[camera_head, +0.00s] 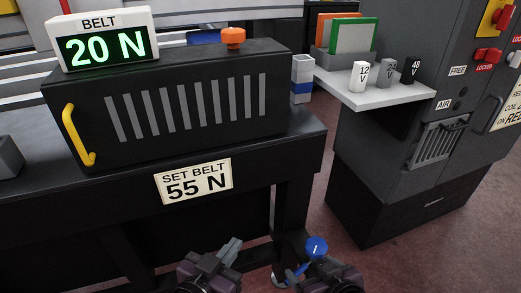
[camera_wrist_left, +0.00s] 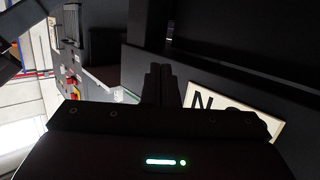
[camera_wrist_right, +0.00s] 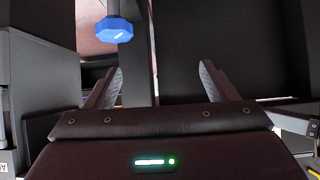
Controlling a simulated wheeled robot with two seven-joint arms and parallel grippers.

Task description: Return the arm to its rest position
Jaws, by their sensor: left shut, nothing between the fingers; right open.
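My left gripper (camera_head: 231,247) is at the bottom middle of the head view, in front of the dark bench. Its fingers are together with nothing between them; they also show closed in the left wrist view (camera_wrist_left: 161,84). My right gripper (camera_wrist_right: 161,78) has its two fingers spread apart and empty in the right wrist view. In the head view its body is at the bottom edge, right of the left gripper. A blue knob (camera_head: 316,246) shows close to it; in the right wrist view the knob (camera_wrist_right: 114,28) lies beyond the left fingertip, not between the fingers.
The bench (camera_head: 110,193) carries a dark slatted cover (camera_head: 185,105) with a yellow handle (camera_head: 76,136), under a display (camera_head: 104,42) reading 20 N. A sign (camera_head: 193,182) says SET BELT 55 N. A grey cabinet (camera_head: 385,160) with a shelf (camera_head: 375,92) stands right; open floor lies between.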

